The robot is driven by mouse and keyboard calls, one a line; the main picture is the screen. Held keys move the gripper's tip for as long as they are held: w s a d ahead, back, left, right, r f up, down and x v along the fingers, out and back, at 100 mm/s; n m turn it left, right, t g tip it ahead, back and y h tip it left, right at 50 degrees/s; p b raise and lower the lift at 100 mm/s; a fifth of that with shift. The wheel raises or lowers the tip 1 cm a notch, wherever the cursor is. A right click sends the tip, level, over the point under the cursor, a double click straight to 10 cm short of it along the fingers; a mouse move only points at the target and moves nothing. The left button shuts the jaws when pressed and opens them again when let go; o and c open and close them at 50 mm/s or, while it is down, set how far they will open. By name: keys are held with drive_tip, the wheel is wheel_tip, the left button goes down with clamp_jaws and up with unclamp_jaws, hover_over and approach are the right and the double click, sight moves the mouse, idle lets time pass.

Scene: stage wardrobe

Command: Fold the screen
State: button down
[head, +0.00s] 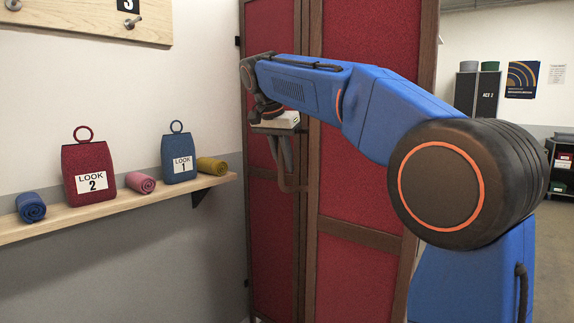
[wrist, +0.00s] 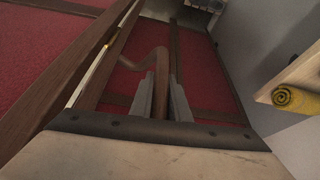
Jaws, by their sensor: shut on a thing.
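The folding screen (head: 350,192) stands beside the wall, with red panels in dark brown frames. A narrower-looking left panel and a wider right panel meet at an upright seam in the head view. The red panels also fill much of the wrist view (wrist: 45,55). A bent brown handle (head: 286,186) is on the screen near this seam. My gripper (head: 281,158) is at the handle's upper part, its fingers pointing down. In the wrist view the handle (wrist: 158,62) runs between the two grey fingers (wrist: 162,92), which are shut on it. The screen's foot is out of view.
A wooden shelf (head: 140,194) on the left wall holds a red bag (head: 88,172), a blue bag (head: 179,158) and several rolled cloths, including a yellow roll (head: 212,166) near the screen. A hook board (head: 85,20) hangs above. Open room shows at right.

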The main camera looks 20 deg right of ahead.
drive_tip(key=w+d, duration=0.1)
drive_tip(key=w, duration=0.5)
drive_tip(key=shift+w, duration=0.15)
drive_tip(key=shift+r, duration=0.1)
drive_tip(key=c, duration=1.7)
unclamp_jaws()
drive_tip(key=shift+w+d, duration=0.1)
drive_tip(key=shift+d, duration=0.1)
drive_tip(key=shift+a, duration=0.1)
